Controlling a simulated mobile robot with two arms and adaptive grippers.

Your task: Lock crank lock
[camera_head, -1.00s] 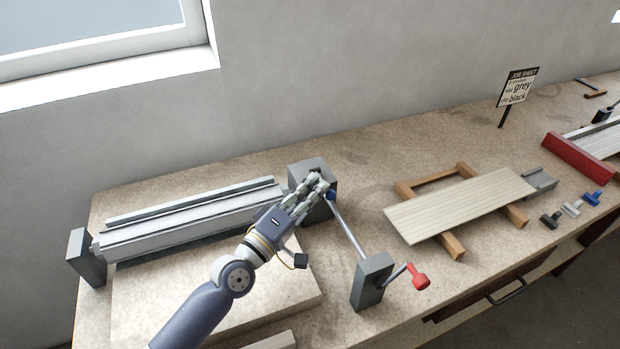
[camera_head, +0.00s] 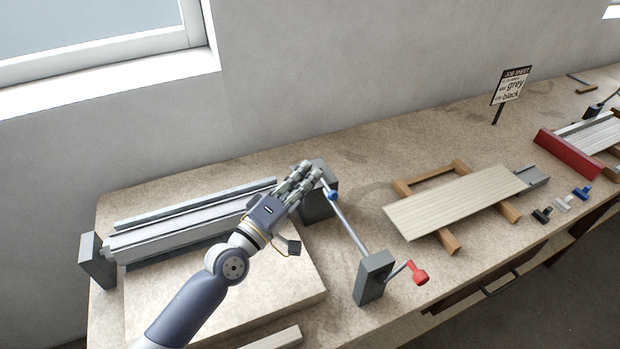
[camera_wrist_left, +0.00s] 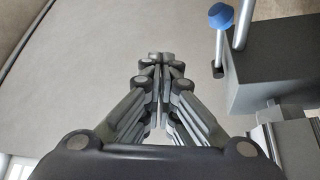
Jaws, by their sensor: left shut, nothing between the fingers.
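The crank (camera_head: 350,229) is a grey rod running between two dark grey blocks, with a red handle (camera_head: 418,273) at its front end. A small blue knob (camera_head: 333,196) sits near the far block (camera_head: 322,206); it is likely the lock. In the left wrist view the blue knob (camera_wrist_left: 221,16) tops a metal pin beside the grey block (camera_wrist_left: 275,62). My left gripper (camera_head: 309,171) is shut and empty, just above and left of the blue knob, over the far block. In the wrist view its fingertips (camera_wrist_left: 161,57) are apart from the knob. My right gripper is not in view.
A grey shutter profile assembly (camera_head: 190,226) lies left of the block. A job sheet sign (camera_head: 511,87) stands behind.

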